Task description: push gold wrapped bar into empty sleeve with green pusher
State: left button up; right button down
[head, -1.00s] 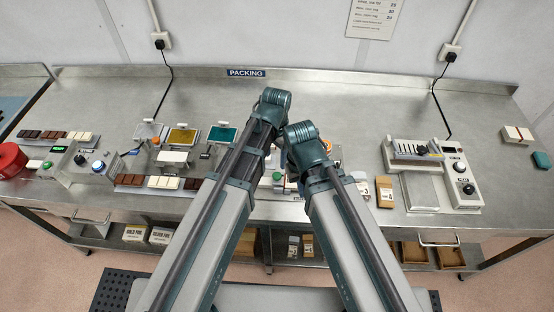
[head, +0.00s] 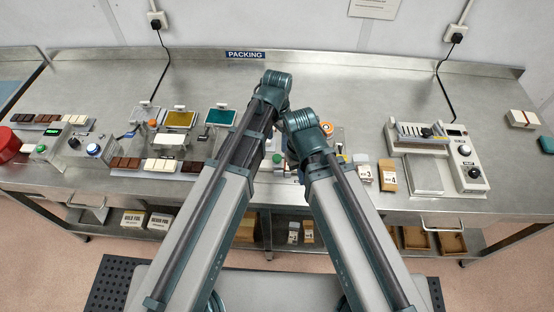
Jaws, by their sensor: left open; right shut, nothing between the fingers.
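A small green knob (head: 277,158) shows in the gap between my two forearms, probably part of the green pusher. The station around it is mostly hidden behind my arms. I cannot make out the gold wrapped bar or the empty sleeve. My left arm reaches up to a teal joint (head: 275,85) over the middle of the bench. My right arm's teal joint (head: 302,124) is just right of it and lower. Both grippers are hidden behind the arms, so their fingers do not show.
On the left are chocolate bars (head: 125,163), a gold-yellow tray (head: 180,119), a teal tray (head: 221,117) and a control box (head: 93,150). On the right are small cartons (head: 387,176) and a grey machine (head: 466,165). The back of the steel bench (head: 350,90) is clear.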

aim_at(277, 157)
pick_arm(q)
notch_tip(277, 157, down, 9)
jog(key=b, duration=0.7)
jog(key=shift+r, duration=0.2)
pick_arm(e)
notch_tip(277, 157, down, 8)
jog(key=shift+f, duration=0.25)
pick_arm(q)
jog(key=shift+r, duration=0.1)
grip_shut()
